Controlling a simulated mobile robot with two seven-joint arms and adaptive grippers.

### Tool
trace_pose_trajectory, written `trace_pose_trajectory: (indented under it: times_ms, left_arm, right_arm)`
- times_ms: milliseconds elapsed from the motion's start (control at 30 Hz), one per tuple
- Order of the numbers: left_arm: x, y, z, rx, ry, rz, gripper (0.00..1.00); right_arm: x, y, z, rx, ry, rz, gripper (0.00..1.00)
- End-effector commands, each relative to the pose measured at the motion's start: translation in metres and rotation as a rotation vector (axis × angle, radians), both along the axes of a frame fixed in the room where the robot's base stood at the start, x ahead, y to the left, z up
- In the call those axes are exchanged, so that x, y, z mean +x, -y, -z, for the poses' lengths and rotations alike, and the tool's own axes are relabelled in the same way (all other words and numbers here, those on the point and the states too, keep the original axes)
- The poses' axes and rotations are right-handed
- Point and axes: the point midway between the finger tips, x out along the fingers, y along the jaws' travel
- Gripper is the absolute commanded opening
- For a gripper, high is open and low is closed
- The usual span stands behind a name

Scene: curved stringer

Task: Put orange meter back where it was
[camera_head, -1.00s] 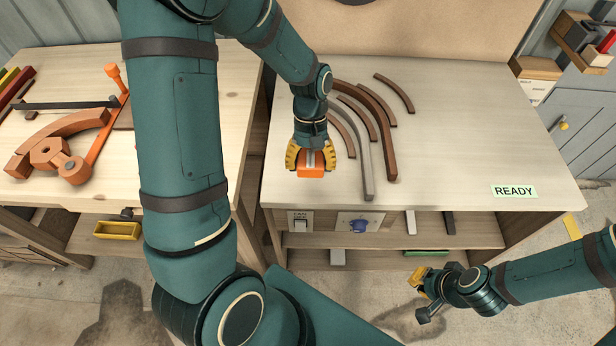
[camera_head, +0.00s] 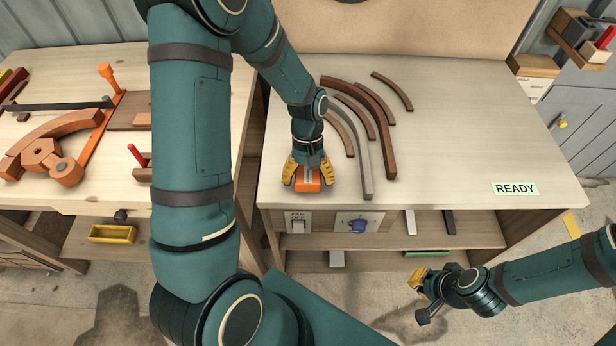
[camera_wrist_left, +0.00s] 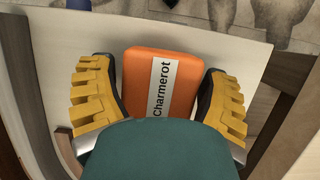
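The orange meter (camera_head: 309,184), a boxy tool with a pale label, is at the near left part of the light workbench (camera_head: 450,160). My left gripper (camera_head: 307,177) comes down from above with its yellow fingers on both sides of the meter. In the left wrist view the meter (camera_wrist_left: 150,75) sits between the two fingers, its label reading "Charmerot".
Several curved brown strips (camera_head: 376,110) and a grey curved strip (camera_head: 362,160) lie just right of the meter. A READY label (camera_head: 514,188) is at the bench's right. A second bench (camera_head: 70,195) at left holds orange and wooden parts. The front-middle bench top is clear.

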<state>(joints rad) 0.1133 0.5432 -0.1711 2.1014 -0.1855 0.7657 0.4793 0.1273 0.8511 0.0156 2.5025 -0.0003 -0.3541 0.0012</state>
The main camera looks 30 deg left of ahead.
Motion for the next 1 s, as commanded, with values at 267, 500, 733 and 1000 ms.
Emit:
trace_pose_trajectory:
  times_ms: [267, 500, 733, 1000]
  left_arm:
    - [0.0, 0.0, -0.001, 0.0, 0.0, 0.0, 1.0]
    - [0.005, -0.003, -0.018, 0.0, 0.004, -0.001, 1.0]
    - [0.019, -0.012, -0.063, 0.0, 0.004, -0.001, 1.0]
    - [0.032, -0.02, -0.104, 0.001, 0.003, 0.0, 1.0]
  right_arm:
    - [0.0, 0.0, 0.0, 0.0, 0.0, 0.0, 0.0]
    - [-0.001, 0.0, -0.007, 0.0, -0.002, -0.001, 0.0]
    - [-0.003, 0.0, -0.021, 0.001, -0.008, -0.002, 0.0]
    - [-0.006, -0.001, -0.031, 0.003, -0.014, -0.003, 0.0]
